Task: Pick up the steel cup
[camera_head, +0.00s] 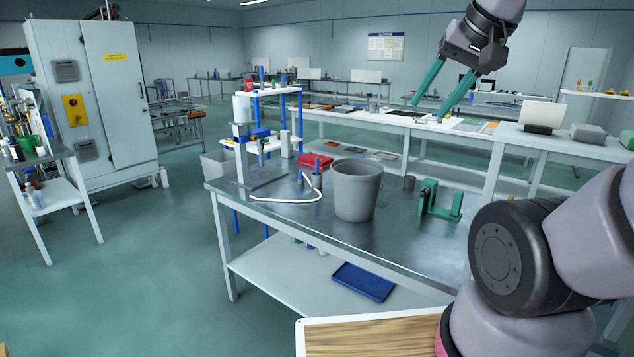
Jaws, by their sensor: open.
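A stand with blue parts (262,140), a white curved hose (300,199) and a red block (315,160) occupy the table's left and back. A long white bench (400,120) with several items runs behind. A wood-topped surface (375,338) is at the front. The table's front strip is clear.

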